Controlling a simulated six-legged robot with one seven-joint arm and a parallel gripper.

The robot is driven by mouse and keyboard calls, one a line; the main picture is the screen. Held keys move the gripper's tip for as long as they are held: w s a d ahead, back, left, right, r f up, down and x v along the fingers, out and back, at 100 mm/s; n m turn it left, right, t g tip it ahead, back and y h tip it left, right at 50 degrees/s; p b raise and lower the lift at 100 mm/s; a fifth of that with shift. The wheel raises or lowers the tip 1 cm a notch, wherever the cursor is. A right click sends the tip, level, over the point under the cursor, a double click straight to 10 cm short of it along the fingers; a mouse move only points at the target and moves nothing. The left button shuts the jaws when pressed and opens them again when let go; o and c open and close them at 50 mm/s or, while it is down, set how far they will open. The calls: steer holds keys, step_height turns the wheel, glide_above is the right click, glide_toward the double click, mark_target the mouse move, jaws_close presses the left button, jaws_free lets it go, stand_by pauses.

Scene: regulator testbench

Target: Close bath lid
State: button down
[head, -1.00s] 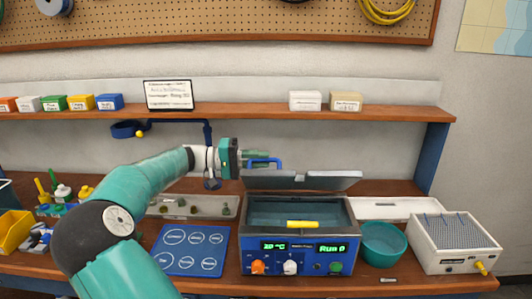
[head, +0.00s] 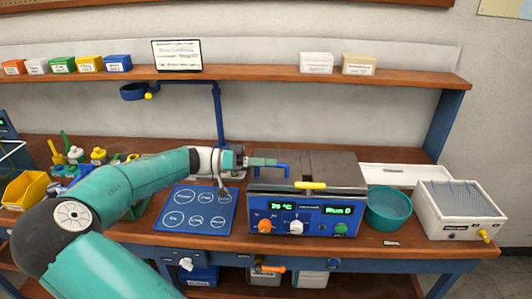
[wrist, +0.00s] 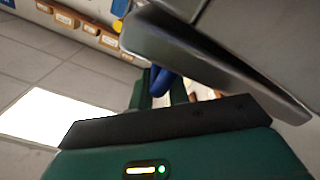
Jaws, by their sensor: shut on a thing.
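The bath (head: 325,227) is a blue box with green displays and coloured knobs on its front. Its grey lid (head: 334,168) lies over the top, and the basin inside is hidden. I cannot tell whether the lid is flush with the rim. My gripper (head: 275,164) reaches in from the left at the lid's left side, shut on the blue handle (head: 284,169). In the wrist view the blue handle (wrist: 162,82) shows between the dark fingers, with the lid's grey edge (wrist: 205,60) close by. A yellow bar (head: 311,185) is at the bath's front edge.
A blue mat with circles (head: 194,222) lies left of the bath. A teal bowl (head: 389,211) and a white rack box (head: 460,209) stand to the right. A blue post (head: 219,115) rises behind my gripper. A shelf (head: 270,79) with small boxes runs above.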

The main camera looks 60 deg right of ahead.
steer(key=shift+s+a+f, duration=0.25)
steer(key=shift+a+f, duration=0.15)
steer(key=shift+f, duration=0.2)
steer(key=c, duration=1.6)
jaws_free()
steer(key=shift+c, duration=0.2)
steer(key=shift+o, duration=0.9)
steer(key=shift+a, duration=0.25)
steer(key=shift+d, duration=0.2)
steer(key=shift+d+r, duration=0.1)
steer(key=shift+r, duration=0.1)
steer(key=shift+w, duration=0.1)
steer(key=shift+w, duration=0.25)
steer(key=v, duration=1.3)
